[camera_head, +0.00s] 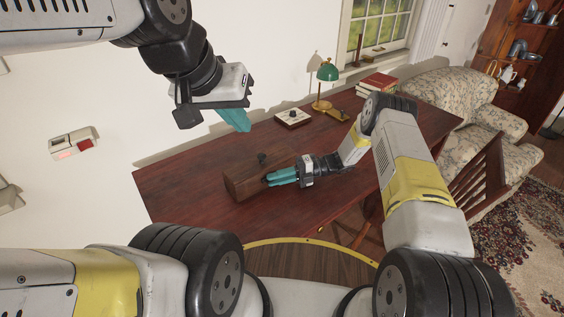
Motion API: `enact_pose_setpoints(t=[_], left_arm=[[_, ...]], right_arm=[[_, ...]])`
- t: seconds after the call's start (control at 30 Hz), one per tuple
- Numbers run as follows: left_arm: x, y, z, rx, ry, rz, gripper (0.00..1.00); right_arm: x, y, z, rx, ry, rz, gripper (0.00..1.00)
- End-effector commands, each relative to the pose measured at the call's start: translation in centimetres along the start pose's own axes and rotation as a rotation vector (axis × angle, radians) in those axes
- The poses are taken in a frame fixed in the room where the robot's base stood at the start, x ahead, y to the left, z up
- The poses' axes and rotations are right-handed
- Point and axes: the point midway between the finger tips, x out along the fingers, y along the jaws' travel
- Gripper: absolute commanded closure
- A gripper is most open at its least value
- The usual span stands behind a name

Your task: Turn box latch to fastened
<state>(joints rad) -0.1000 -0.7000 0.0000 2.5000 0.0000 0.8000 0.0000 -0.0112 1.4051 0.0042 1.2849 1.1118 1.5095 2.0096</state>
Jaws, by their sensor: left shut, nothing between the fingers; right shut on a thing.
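A brown wooden box (245,181) sits on the dark red-brown desk (190,185), left of its middle.
A white-topped box with a dark knob (293,118), a green desk lamp (327,75) and stacked books (377,82) stand along the back of the desk. A wooden chair (480,180) and floral sofa (445,95) are at right. The desk's left end is clear.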

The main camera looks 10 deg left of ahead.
Motion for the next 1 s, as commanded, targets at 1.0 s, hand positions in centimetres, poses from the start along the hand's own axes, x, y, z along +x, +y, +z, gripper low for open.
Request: enact_pose_setpoints(t=[1.0], left_arm=[[0.0,0.0,0.0,0.0,0.0,0.0,1.0]], right_arm=[[0.5,1.3,-0.2,-0.306,0.002,-0.733,1.0]])
